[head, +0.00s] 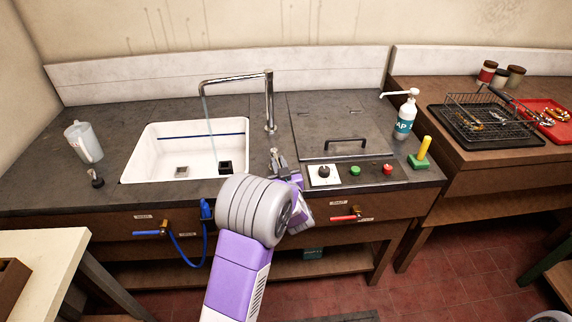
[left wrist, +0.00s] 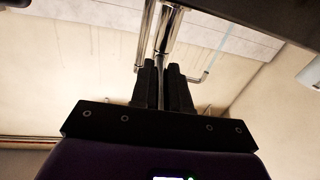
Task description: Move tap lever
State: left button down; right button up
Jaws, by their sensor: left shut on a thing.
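A thin bluish stream of water (head: 209,125) falls from the spout into the basin. My left gripper (head: 277,160) is at the counter just right of the basin, in front of the tap's foot. In the left wrist view its dark fingers (left wrist: 164,88) are shut on a slim chrome bar, which looks like the tap lever (left wrist: 161,92). The lever is mostly hidden by the gripper in the head view. My right gripper is out of view.
A control panel with a black knob (head: 323,172), a green button (head: 355,171) and a red button (head: 387,169) lies close right of my gripper. A lidded hatch (head: 340,115), soap bottle (head: 406,117) and clear jug (head: 83,142) stand around. Counter space left of the basin is mostly free.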

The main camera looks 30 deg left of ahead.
pick_arm(q)
jog(key=c, duration=1.1)
grip_release()
jog(key=p+v, duration=0.1)
jog(key=v, duration=0.6)
jog(key=shift+s+d, duration=0.2)
jog(key=shift+d, duration=0.05)
